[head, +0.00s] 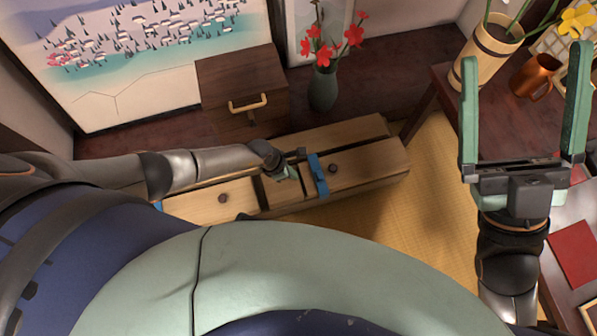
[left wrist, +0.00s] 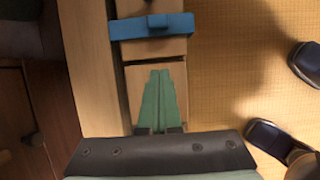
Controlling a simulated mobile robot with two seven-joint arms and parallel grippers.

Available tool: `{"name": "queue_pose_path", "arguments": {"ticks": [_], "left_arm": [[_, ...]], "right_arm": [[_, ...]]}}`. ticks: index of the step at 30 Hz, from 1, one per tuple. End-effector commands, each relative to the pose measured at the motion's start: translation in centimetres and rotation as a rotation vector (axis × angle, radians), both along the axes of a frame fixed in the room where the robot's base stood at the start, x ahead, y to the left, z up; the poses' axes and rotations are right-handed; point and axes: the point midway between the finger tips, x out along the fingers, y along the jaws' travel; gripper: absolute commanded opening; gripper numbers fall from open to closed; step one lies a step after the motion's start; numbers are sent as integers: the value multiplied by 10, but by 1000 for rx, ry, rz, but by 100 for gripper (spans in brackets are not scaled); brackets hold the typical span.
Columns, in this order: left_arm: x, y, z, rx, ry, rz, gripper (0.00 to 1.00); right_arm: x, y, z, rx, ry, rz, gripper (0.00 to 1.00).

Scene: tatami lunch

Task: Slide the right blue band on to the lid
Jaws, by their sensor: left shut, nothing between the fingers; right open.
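A long, low wooden chest (head: 385,132) stands on the floor with boards on its top. The left wrist view shows this band (left wrist: 135,29). A left board (head: 240,194) has another dark knob, and a second blue band (head: 158,206) shows partly behind my arm. My left gripper (head: 294,171) is shut and empty above the middle board, left of the right band; its tips (left wrist: 160,72) appear short of the band. My right gripper (head: 524,68) is open and empty, away from the chest.
A wooden cabinet (head: 240,82) and a vase of red flowers (head: 323,88) stand behind the chest. A table (head: 445,90) with a bamboo vase (head: 487,52) and copper mug (head: 535,77) is at right. Tatami (head: 425,200) is clear between them.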

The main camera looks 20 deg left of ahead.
Motion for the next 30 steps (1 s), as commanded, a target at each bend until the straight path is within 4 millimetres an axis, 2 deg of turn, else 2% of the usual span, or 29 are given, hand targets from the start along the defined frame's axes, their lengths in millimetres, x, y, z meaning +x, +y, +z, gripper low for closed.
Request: {"name": "queue_pose_path", "arguments": {"ticks": [1,3,9,30], "left_arm": [[-2,4,15,1,1,0,0],[-4,7,24,1,0,-1,0],[-9,12,40,-1,1,1,0],[-10,14,43,0,0,1,0]], "right_arm": [[0,-1,16,-4,-9,-10,100],[0,-3,24,-10,-20,-26,100],[0,-5,38,-28,-35,-49,100],[0,-6,37,-27,-27,-59,100]]}}
